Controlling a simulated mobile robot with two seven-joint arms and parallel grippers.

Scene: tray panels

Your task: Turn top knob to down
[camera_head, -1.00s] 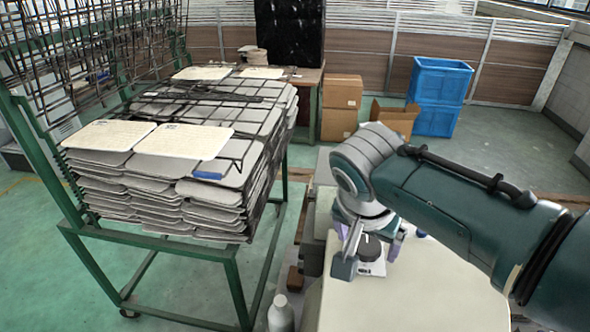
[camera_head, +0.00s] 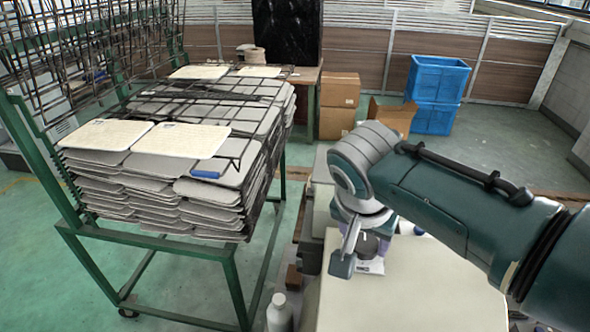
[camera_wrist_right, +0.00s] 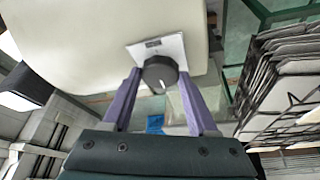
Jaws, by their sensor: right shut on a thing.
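A round black knob (camera_wrist_right: 161,73) sits on a small white square plate (camera_wrist_right: 176,46) in the right wrist view. A short white mark shows on the knob's face. My right gripper (camera_wrist_right: 158,76) has its two purple fingers on either side of the knob and is shut on it. In the head view, the dark knob (camera_head: 369,244) and the edge of its plate (camera_head: 371,267) show under my right wrist, partly covered by the gripper (camera_head: 366,243). My left gripper is not in view.
The plate is on a pale, smooth panel (camera_head: 420,295). A green-framed rack (camera_head: 232,275) with stacked grey trays (camera_head: 160,205) stands on the left. A white bottle (camera_head: 280,313) is near the bottom edge. Blue crates (camera_head: 436,85) and cardboard boxes (camera_head: 339,100) stand behind.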

